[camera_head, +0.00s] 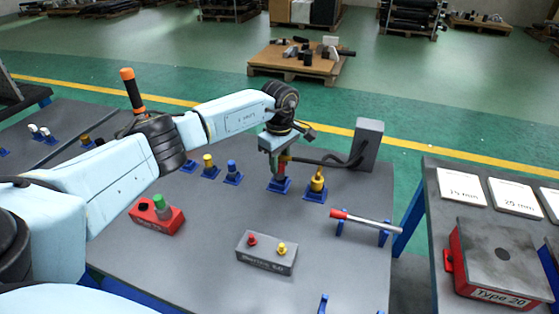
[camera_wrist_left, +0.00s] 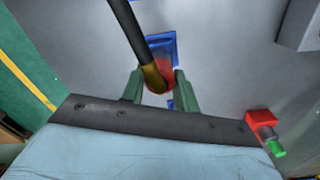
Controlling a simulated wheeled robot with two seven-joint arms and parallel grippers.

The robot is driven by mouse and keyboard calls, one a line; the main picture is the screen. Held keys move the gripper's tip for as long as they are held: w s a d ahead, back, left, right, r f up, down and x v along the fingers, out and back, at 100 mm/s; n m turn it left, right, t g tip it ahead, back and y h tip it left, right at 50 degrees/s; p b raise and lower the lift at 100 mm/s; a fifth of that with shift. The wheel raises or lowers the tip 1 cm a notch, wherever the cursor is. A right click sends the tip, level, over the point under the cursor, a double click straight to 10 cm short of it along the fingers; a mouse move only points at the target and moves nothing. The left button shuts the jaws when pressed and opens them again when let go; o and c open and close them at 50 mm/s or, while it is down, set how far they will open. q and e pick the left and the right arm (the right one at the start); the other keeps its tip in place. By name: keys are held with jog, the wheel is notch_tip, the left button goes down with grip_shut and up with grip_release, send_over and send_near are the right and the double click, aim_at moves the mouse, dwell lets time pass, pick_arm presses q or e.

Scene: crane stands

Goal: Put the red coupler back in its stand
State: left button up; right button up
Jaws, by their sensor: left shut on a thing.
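My left gripper (camera_head: 282,160) points down over the table's back part. In the left wrist view its green fingers (camera_wrist_left: 158,88) are closed on the red coupler (camera_wrist_left: 162,70), one finger on each side. A black hose with a brass end (camera_wrist_left: 148,72) runs up from the coupler past the camera. The coupler also shows as a small red patch in the head view (camera_head: 282,171), mostly hidden by the gripper. A blue stand (camera_head: 279,185) is directly below it, also in the wrist view (camera_wrist_left: 161,42). I cannot tell whether the coupler's lower end is inside the stand. My right gripper is not in view.
A yellow coupler (camera_head: 317,182) stands just right, with a grey post (camera_head: 368,145) behind. Blue-based fittings (camera_head: 232,170) stand left. A red button box (camera_head: 155,216), a grey knob box (camera_head: 266,253) and a red-ended bar (camera_head: 360,221) are nearer. The table between them is clear.

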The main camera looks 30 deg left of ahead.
pick_arm(q)
jog(key=shift+f, duration=0.15)
jog(key=shift+f+b, duration=1.35)
jog(key=o, duration=1.1)
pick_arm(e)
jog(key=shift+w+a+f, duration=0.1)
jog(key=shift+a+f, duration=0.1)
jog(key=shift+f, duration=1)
pick_arm(q)
jog(key=shift+r+p, duration=1.85)
jog(key=shift+r, duration=0.75)
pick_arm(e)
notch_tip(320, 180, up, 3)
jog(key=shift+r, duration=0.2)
pick_arm(q)
jog(key=shift+f, duration=0.1)
